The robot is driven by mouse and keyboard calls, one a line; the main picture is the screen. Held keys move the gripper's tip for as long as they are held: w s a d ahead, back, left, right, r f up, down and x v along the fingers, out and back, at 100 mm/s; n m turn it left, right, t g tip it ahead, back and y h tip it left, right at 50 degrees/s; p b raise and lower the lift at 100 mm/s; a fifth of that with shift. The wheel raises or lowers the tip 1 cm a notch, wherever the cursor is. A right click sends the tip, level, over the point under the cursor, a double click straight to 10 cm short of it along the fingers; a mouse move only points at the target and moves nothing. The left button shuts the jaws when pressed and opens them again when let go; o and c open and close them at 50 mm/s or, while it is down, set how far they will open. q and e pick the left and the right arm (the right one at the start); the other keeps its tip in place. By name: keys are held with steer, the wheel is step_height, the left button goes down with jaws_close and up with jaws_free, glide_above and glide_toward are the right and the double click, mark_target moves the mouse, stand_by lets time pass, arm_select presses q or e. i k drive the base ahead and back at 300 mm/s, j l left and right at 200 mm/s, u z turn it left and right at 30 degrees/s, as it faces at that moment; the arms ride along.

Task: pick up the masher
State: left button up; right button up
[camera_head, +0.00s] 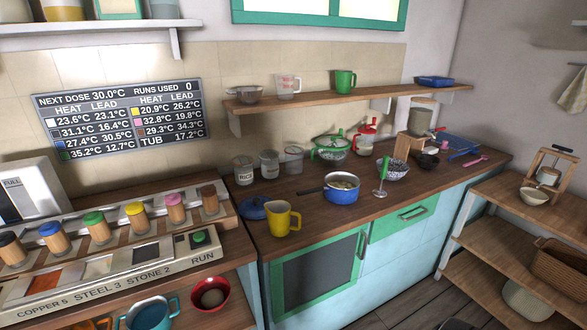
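What looks like the masher (383,174) stands upright on the wooden counter, with a green handle at the top, a thin shaft and a small pale foot. It is right of a blue pot (341,190) and just in front of a dark patterned bowl (394,170). The fine shape of its foot is too small to tell. Neither of my grippers is in view.
A yellow jug (284,219) and a blue lid (252,208) sit left of the pot. Glass jars (270,164) and a green-rimmed colander (331,150) stand behind. The counter front (345,218) near the pot is partly clear. A shelf (350,97) hangs above.

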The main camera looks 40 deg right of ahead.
mark_target(379, 193)
steer(key=z, duration=1.65)
steer(key=u, duration=0.3)
steer(key=i+l+u, duration=0.3)
steer(key=i+l, duration=0.15)
steer(key=l, duration=0.15)
steer(key=i+l+u, duration=0.15)
steer(key=l, duration=0.2)
steer(key=i+l+u, duration=0.15)
steer(key=l, duration=0.2)
steer(key=i+l+u, duration=0.15)
steer(key=l, duration=0.25)
steer(key=i+l+u, duration=0.15)
steer(key=l, duration=0.25)
steer(key=i+l, duration=0.1)
steer(key=l, duration=0.15)
steer(key=i+l, duration=0.15)
steer(key=l, duration=0.15)
steer(key=i+l, duration=0.1)
steer(key=l, duration=0.15)
